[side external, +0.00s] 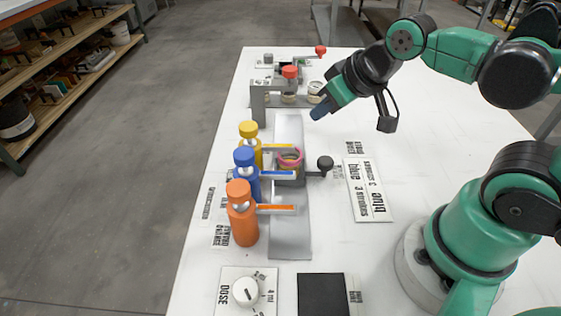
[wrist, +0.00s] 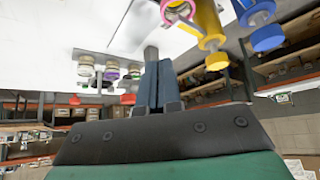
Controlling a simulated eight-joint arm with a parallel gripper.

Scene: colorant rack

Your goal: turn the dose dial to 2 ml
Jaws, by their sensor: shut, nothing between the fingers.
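The dose dial (side external: 246,290) is a round white knob on a white plate marked DOSE, at the near left of the table in the side external view. A 4 ml mark shows beside it; the other marks and the pointer are too small to read surely. My gripper (side external: 318,113) is shut and empty. It is above the far part of the table, well away from the dial. In the wrist view my gripper (wrist: 157,85) shows its two fingers together. The dial is not seen in the wrist view.
Orange (side external: 242,222), blue (side external: 246,180) and yellow (side external: 249,147) bottles stand between my gripper and the dial, beside a grey rail (side external: 290,235). A black-knobbed lever (side external: 325,163) juts right. A black square (side external: 321,294) lies right of the dial. A printed card (side external: 368,190) lies right of the lever.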

